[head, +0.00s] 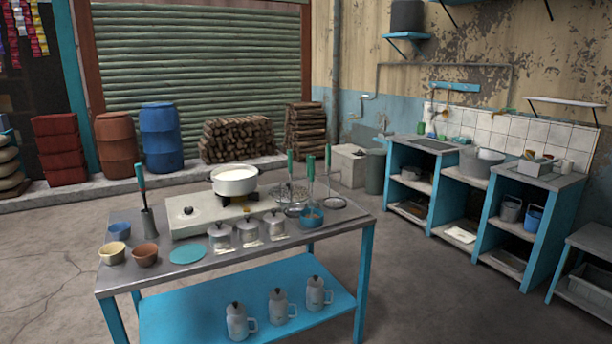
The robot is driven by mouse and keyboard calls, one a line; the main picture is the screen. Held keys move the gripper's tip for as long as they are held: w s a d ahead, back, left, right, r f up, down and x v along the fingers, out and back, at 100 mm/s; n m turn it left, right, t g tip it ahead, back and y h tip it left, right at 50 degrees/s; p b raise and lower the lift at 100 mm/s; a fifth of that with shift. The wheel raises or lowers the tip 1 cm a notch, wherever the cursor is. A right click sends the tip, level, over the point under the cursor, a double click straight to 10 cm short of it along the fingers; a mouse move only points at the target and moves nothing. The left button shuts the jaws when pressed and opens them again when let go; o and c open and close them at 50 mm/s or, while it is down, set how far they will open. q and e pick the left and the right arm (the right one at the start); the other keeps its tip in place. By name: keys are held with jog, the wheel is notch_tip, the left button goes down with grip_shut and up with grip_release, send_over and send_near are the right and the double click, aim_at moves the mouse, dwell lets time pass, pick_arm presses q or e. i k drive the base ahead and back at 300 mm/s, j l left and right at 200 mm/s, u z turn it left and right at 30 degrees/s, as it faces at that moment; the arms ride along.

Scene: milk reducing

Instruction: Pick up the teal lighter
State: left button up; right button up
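A long tool with a teal handle (141,178) and a dark shaft stands upright, tilted slightly, in a narrow grey metal holder (149,222) at the table's left side. It looks like the teal lighter, though it is too small to be sure. The metal-topped table (220,270) has blue legs and a blue lower shelf. Several other teal-handled utensils (290,164) stand at the right of the table. Neither of my grippers is in view.
A white pot (235,180) sits on the stove (187,226) near the holder. Bowls (145,254), a teal disc (187,253) and lidded metal jars (248,232) line the front. Jugs (240,322) stand on the shelf. Floor around the table is clear.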

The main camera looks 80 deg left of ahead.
aim_at(142, 185)
jog(key=j+u, duration=0.1)
jog(key=u, duration=0.35)
jog(key=j+u, duration=0.1)
jog(key=u, duration=0.35)
jog(key=j+u, duration=0.1)
jog(key=u, duration=0.85)
jog(key=j, duration=0.1)
